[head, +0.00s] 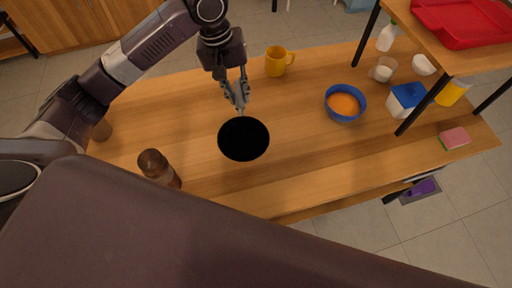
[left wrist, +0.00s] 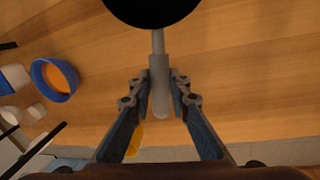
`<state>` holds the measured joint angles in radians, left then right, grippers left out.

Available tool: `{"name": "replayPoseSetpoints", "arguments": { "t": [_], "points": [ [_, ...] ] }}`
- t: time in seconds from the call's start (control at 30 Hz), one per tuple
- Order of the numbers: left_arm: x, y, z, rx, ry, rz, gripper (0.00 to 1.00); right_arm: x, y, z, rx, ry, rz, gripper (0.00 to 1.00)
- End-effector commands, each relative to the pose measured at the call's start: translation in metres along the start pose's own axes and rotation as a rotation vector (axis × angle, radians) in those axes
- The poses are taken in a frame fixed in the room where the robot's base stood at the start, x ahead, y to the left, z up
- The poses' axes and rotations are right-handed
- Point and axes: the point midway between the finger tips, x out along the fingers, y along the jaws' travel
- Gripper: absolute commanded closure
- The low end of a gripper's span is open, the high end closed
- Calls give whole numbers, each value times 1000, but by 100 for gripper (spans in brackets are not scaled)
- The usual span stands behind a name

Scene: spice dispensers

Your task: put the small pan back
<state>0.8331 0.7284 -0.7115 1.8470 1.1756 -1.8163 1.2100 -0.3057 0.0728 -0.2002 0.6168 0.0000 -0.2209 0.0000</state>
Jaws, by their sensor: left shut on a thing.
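The small pan (head: 243,139) is a round black pan over the middle of the wooden table. In the left wrist view its black body (left wrist: 152,8) shows at the top edge, with its grey handle (left wrist: 159,85) pointing down between my fingers. My left gripper (head: 239,105) is shut on that handle, at the pan's far side in the head view. It also shows in the left wrist view (left wrist: 160,98). I cannot tell whether the pan touches the table. My right gripper is not in view.
A yellow mug (head: 276,61) stands behind the gripper. A blue bowl with orange contents (head: 345,103) is to the right. A brown shaker (head: 158,167) stands at the left front. A black-legged shelf with a red tray (head: 465,22) rises at the right. The front middle of the table (head: 290,180) is clear.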

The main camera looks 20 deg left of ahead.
Motion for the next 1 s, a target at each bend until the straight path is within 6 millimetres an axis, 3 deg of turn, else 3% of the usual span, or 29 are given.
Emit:
{"name": "replayPoseSetpoints", "arguments": {
  "t": [0.03,0.13,0.37,0.47,0.8,1.0],
  "points": [
    [-9,10,-14,-34,7,10,100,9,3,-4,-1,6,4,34],
    [-28,22,-30,-93,9,15,100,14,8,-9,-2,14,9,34],
    [-48,33,-44,-155,4,17,100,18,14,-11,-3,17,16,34],
    [-36,31,-44,-161,0,16,100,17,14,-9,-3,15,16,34],
    [53,14,-44,-160,0,14,100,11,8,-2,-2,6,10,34],
    [92,8,-44,-159,3,16,100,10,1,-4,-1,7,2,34]
  ]
}}
